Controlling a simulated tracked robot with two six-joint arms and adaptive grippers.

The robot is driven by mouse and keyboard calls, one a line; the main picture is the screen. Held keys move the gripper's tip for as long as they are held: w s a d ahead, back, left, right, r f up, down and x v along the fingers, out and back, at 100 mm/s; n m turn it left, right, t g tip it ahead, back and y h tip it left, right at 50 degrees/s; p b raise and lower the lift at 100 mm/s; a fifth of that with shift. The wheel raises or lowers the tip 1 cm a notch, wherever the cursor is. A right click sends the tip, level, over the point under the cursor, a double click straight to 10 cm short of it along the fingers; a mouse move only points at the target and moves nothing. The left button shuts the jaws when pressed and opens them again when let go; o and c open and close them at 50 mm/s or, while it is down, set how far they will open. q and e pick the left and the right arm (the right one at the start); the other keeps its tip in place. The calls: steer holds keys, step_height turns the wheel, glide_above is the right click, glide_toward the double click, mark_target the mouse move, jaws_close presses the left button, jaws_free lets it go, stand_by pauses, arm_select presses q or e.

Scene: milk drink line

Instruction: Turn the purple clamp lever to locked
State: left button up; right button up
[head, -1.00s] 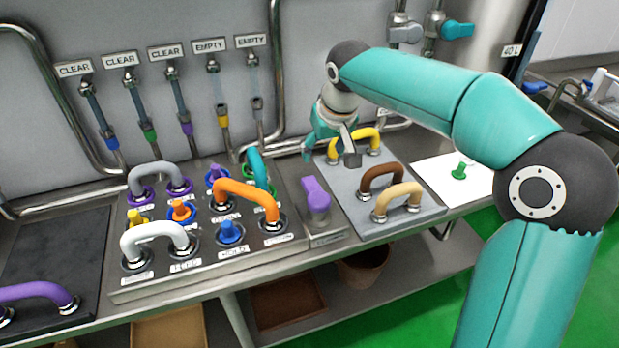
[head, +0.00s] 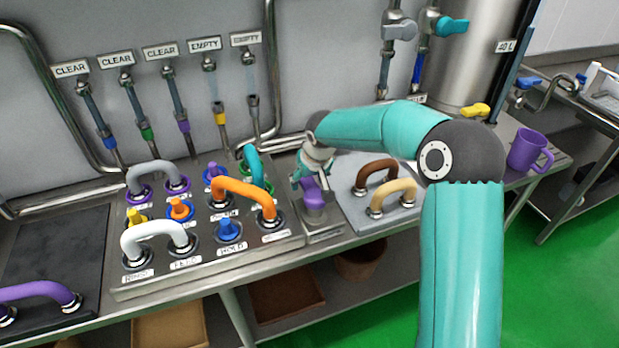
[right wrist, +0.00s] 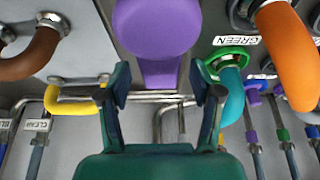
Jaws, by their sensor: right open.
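The purple clamp lever (head: 313,193) stands on its small metal plate, between the handle panel and the grey board. In the right wrist view the lever (right wrist: 158,28) fills the top middle, just beyond my fingertips. My right gripper (head: 306,179) is at the lever's upper end in the head view and partly covers it. Whether a finger touches the lever I cannot tell. My left gripper is not in view.
The metal panel (head: 120,292) left of the lever carries several coloured handles and knobs, including the orange handle (head: 245,190) close by. Right of it, the grey board (head: 350,210) holds brown (head: 375,177) and tan (head: 393,196) handles. A purple mug (head: 528,150) stands far right.

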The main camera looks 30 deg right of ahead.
jaws_close()
stand_by(0.3)
